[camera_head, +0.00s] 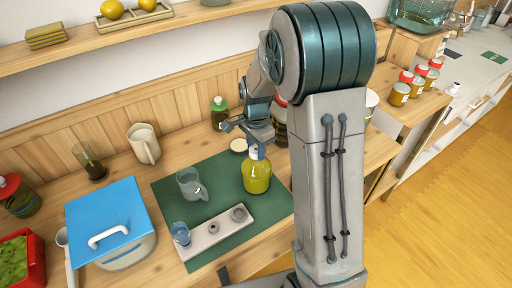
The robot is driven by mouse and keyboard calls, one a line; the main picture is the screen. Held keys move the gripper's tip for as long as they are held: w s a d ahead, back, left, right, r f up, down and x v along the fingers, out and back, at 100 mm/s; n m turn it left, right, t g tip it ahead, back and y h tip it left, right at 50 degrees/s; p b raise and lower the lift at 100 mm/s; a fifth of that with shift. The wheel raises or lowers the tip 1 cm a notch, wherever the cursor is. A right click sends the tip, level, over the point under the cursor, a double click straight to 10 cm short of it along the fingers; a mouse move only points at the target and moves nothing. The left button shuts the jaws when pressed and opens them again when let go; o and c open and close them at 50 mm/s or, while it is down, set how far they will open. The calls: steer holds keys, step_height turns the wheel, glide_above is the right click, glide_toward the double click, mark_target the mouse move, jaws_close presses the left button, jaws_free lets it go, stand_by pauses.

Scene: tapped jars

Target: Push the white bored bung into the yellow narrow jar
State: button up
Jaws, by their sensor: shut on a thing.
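The yellow narrow jar (257,178) stands upright on the dark green mat, in front of my arm column. The white bored bung (254,152) shows as a small pale piece at the jar's mouth, directly under my gripper. My gripper (257,146) points down over the jar and is shut on the bung. The jaws hide part of the bung, and its bore is not visible. I cannot tell how deep the bung sits in the neck.
A blue-lidded box (105,215) stands left.

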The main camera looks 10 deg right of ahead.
steer(key=o, duration=1.5)
steer(key=shift+c, duration=0.2)
steer(key=shift+r, duration=0.15)
steer(key=shift+r+p, duration=1.55)
steer(key=shift+r, duration=0.55)
step_height(320, 180, up, 14)
steer(key=b, duration=0.1)
steer(key=shift+b, duration=0.4)
steer(key=shift+f, duration=0.1)
